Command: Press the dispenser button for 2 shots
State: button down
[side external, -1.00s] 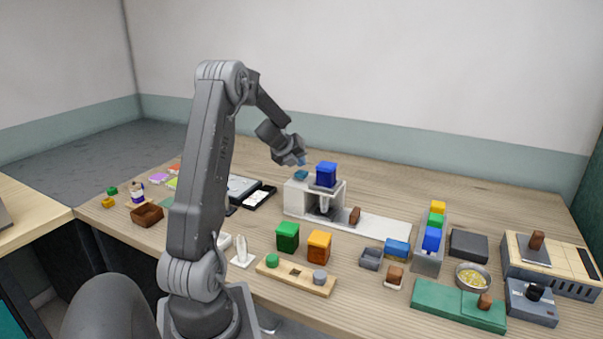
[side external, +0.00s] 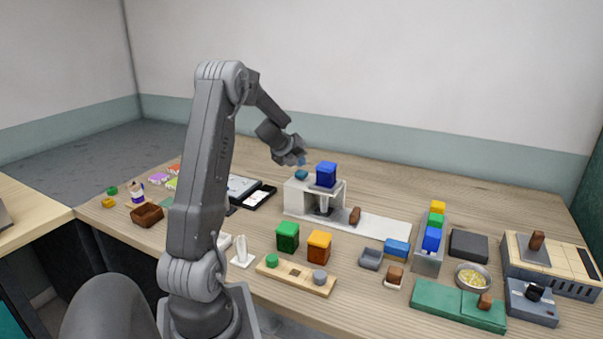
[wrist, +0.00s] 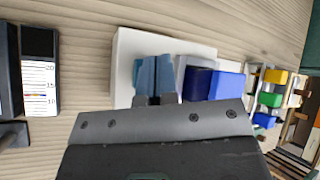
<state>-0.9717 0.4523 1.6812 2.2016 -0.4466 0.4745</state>
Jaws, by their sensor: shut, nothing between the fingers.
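The dispenser is a white stand (side external: 295,197) with a dark blue block-shaped hopper (side external: 326,173) on its right part. The hopper also shows in the wrist view (wrist: 198,83). A teal button (side external: 301,175) sits on top of the stand's left part. My gripper (side external: 301,161) is just above the button in the side view, pointing down, with a small gap seeming to separate them. In the wrist view, my gripper's bluish fingertips (wrist: 155,76) are side by side, shut and empty, over the white stand.
A white board (side external: 380,226) with a brown block extends right of the dispenser. Green (side external: 288,236) and orange (side external: 319,245) blocks stand in front. A rack of coloured blocks (side external: 428,260) is at the right. A dark-framed scale card (wrist: 40,75) lies left in the wrist view.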

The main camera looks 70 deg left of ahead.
aim_at(300, 172)
jog(key=shift+f, duration=0.1)
dwell(0.3)
jog(key=shift+f, duration=0.35)
jog(key=shift+f, duration=0.75)
dwell(0.9)
jog(key=shift+r, duration=1.15)
jog(key=shift+r, duration=0.15)
jog(key=shift+r, duration=2.4)
